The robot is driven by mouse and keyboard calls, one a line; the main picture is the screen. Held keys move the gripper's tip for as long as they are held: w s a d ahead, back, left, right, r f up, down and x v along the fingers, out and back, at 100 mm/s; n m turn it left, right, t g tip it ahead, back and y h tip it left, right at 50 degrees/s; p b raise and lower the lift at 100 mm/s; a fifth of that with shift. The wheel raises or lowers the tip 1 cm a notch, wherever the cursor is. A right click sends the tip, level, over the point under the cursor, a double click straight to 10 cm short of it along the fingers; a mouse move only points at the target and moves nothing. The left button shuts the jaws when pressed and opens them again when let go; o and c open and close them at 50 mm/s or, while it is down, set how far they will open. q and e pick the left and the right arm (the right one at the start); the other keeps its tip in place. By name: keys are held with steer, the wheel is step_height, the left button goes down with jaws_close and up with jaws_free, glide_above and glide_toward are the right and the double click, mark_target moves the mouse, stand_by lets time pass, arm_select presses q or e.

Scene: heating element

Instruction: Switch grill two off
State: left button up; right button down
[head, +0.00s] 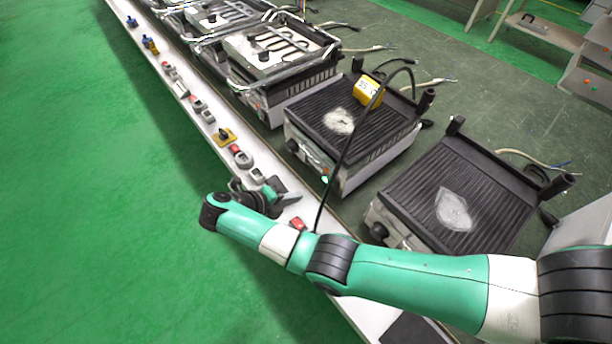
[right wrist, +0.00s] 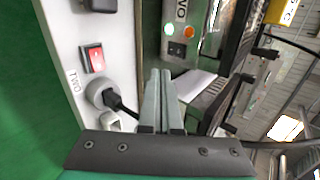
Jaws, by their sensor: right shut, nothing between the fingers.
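Grill two (head: 365,135) is the middle grill with a black ribbed plate in the head view. In the right wrist view its front panel (right wrist: 178,48) has a label ending in "WO", a lit green lamp (right wrist: 168,29) and an orange lamp (right wrist: 189,31). A red rocker switch (right wrist: 93,58) labelled "TWO" sits on the white strip; it also shows in the head view (head: 235,148). My right gripper (head: 270,191) is shut and empty over the strip. In the right wrist view its fingers (right wrist: 157,85) are right of the switch, apart from it. My left gripper is not seen.
A round socket with a black plug (right wrist: 106,95) is beside the switch. Another red switch (head: 298,223) lies nearer on the strip. A second ribbed grill (head: 465,190) stands nearer, and a yellow block (head: 368,91) sits on grill two. The green floor at left is clear.

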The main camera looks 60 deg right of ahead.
steer(key=a+r+p, duration=0.1)
steer(key=b, duration=0.8)
glide_toward(333, 184)
steer(key=shift+n, duration=0.3)
steer(key=x, duration=0.6)
steer(key=shift+f, duration=0.25)
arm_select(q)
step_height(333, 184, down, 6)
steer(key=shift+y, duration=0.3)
